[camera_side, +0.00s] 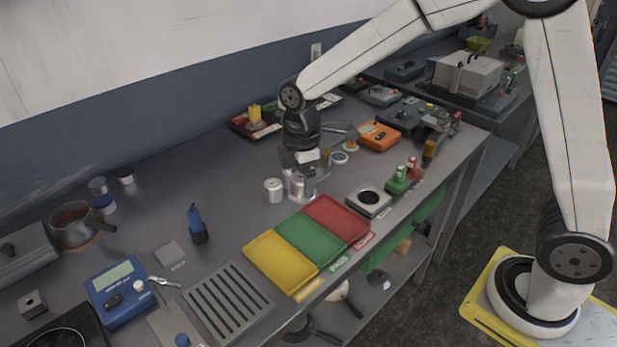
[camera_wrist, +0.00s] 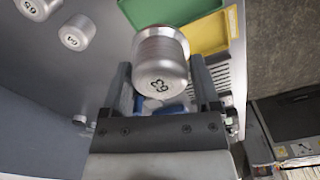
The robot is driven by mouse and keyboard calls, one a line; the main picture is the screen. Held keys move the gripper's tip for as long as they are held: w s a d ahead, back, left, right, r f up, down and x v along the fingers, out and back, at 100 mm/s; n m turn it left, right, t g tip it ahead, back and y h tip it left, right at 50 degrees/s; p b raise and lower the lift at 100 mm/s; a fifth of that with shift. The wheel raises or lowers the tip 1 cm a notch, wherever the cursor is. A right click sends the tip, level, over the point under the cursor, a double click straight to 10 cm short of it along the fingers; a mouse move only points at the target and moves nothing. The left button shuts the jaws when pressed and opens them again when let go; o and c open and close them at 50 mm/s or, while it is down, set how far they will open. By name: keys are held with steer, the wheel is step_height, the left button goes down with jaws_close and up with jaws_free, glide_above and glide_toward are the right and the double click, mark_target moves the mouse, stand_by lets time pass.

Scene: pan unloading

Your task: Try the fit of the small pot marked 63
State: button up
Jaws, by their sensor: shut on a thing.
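The small silver pot marked 63 (camera_wrist: 160,72) is between the two fingers of my gripper (camera_wrist: 163,88) in the wrist view, its number facing the camera. The fingers are shut on its sides. In the side view my gripper (camera_side: 303,188) points down at the bench behind the coloured trays, with the pot (camera_side: 296,186) in it. I cannot tell whether the pot touches the bench. A grey block with a round dark hole (camera_side: 383,209) lies to the right of the red tray, apart from my gripper.
Another silver pot (camera_side: 273,191) stands just left of my gripper; the wrist view shows two loose pots (camera_wrist: 77,32). Yellow (camera_side: 281,262), green (camera_side: 312,240) and red (camera_side: 337,218) trays lie in front. A green stand (camera_side: 398,186) is beyond the holed block.

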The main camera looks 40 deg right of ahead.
steer(key=s+d+f+m, duration=0.1)
steer(key=d+f+m, duration=0.1)
steer(key=d, duration=0.7)
steer(key=s+d+f+m, duration=0.2)
steer(key=d+f+m, duration=0.1)
steer(key=d, duration=0.7)
steer(key=shift+s+f, duration=0.25)
steer(key=shift+f, duration=0.4)
steer(key=shift+f, duration=1.7)
steer(key=shift+f, duration=0.4)
steer(key=o, duration=1.1)
steer(key=shift+r, duration=0.15)
